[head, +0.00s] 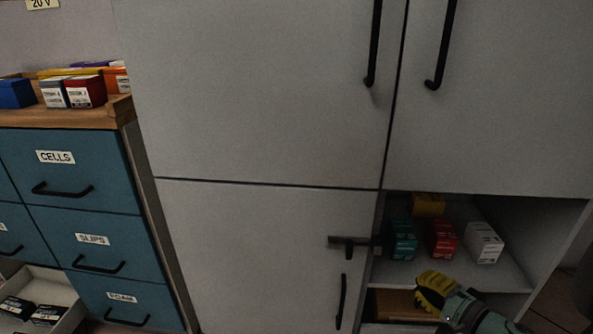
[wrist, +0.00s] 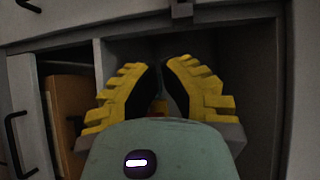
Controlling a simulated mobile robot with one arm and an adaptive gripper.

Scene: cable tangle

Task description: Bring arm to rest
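My gripper (head: 437,290) has yellow ridged fingers and is in front of the open lower right cabinet compartment, at the lower right of the head view. In the wrist view my gripper (wrist: 161,68) has its two fingertips drawn in close together, with no object seen held between them. A small patch of red and yellow shows between the finger bases, too small to name. My pale green wrist housing hides the lower middle of the wrist view.
The open compartment's shelf holds teal boxes (head: 403,240), red boxes (head: 441,238), a white box (head: 484,243) and a yellow box (head: 428,204). The grey cabinet door (head: 260,250) beside it is closed. Blue drawers (head: 75,180) stand left; a low drawer (head: 66,326) is open.

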